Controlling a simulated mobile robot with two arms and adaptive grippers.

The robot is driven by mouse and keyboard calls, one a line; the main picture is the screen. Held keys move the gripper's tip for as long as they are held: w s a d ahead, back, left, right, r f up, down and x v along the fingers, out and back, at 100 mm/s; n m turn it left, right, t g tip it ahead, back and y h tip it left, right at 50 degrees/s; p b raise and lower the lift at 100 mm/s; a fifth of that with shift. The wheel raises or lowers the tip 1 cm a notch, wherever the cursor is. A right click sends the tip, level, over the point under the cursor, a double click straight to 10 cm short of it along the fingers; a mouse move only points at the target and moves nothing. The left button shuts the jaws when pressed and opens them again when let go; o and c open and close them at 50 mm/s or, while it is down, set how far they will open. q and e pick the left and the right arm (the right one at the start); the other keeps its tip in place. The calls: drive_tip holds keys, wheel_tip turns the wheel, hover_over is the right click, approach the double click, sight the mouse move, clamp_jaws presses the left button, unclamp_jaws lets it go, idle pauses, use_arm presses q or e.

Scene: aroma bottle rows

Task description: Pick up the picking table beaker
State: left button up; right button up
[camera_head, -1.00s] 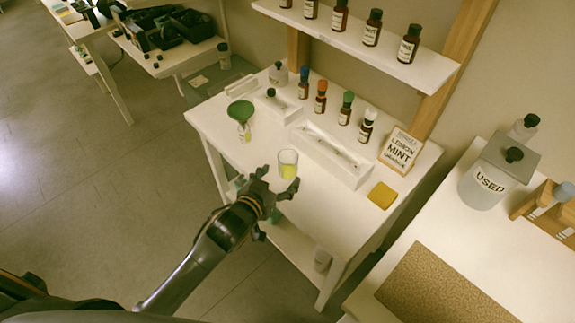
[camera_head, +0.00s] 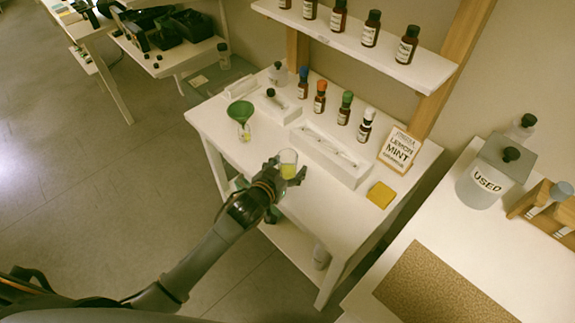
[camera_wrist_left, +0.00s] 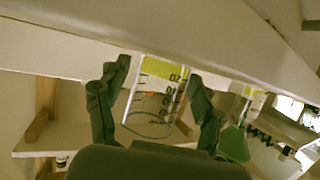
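The beaker (camera_head: 289,158) is clear glass with yellow liquid in the bottom, standing upright at the front edge of the white picking table (camera_head: 330,216). In the left wrist view the beaker (camera_wrist_left: 157,100) appears upside down, with graduation marks on its wall. My left gripper (camera_head: 288,171) is at the beaker from the front; it also shows in the left wrist view (camera_wrist_left: 159,74), one finger on each side of the glass. The fingers look spread, with narrow gaps; I cannot tell whether either touches. My right gripper is not in view.
A green funnel (camera_head: 240,111) over a glass vessel stands left of the beaker. A white tray (camera_head: 325,161) lies behind it, with several dropper bottles farther back. A yellow sponge (camera_head: 381,195) and a lemon mint sign (camera_head: 399,151) are to the right.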

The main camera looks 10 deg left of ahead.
use_arm(q)
drive_tip(key=c, duration=0.9)
